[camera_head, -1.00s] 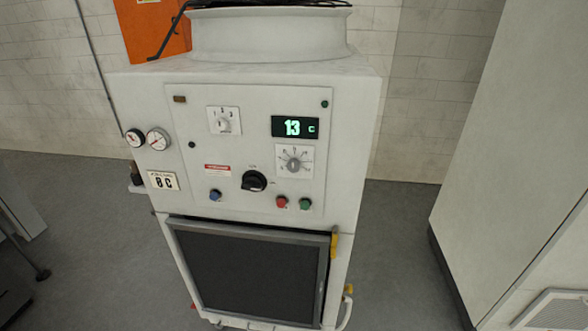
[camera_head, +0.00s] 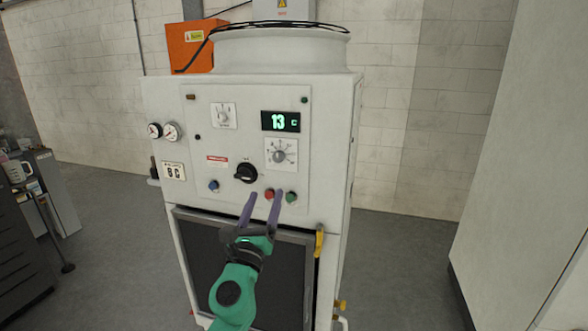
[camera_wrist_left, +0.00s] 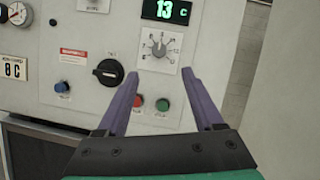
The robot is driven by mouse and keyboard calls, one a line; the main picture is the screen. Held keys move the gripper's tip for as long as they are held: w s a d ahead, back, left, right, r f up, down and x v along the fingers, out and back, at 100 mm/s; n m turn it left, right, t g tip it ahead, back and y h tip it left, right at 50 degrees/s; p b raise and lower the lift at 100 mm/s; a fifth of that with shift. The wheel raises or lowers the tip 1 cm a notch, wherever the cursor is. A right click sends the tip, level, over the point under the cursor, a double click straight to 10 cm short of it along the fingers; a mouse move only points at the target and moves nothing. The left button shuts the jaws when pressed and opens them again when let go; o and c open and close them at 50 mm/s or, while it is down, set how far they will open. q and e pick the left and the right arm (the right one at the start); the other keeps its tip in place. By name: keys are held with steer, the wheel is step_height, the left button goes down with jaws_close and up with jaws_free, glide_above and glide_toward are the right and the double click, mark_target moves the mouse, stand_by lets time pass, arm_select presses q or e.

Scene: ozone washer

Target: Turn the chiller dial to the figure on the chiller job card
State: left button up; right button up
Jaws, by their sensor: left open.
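The white chiller (camera_head: 352,140) faces me, its display (camera_head: 280,121) showing 13 C in green. Below the display is a grey dial (camera_head: 280,154) on a white scale plate; it also shows in the left wrist view (camera_wrist_left: 158,44). The job card (camera_head: 174,171) is on the panel's left and seems to read 8 C, though the figure is small. My left gripper (camera_head: 265,194) is open and empty in front of the panel, below the dial. In the left wrist view its fingertips (camera_wrist_left: 160,73) are spread just below the dial, apart from it. My right gripper is out of view.
A black rotary switch (camera_head: 246,173), a red button (camera_head: 269,195), a green button (camera_head: 291,197) and a blue button (camera_head: 213,186) are near the fingers. A smaller selector (camera_head: 223,116) is at upper left. Two gauges (camera_head: 163,131) are on the left side. Floor right of the chiller is clear.

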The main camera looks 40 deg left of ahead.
mark_target(278, 159)
arm_select(q)
steer(key=p+x, duration=0.2)
steer(key=x, duration=1.1)
steer(key=shift+a+f, duration=0.2)
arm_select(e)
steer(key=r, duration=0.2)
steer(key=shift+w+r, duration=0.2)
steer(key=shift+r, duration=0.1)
arm_select(q)
steer(key=shift+s, duration=0.1)
steer(key=shift+c, duration=0.3)
jaws_close()
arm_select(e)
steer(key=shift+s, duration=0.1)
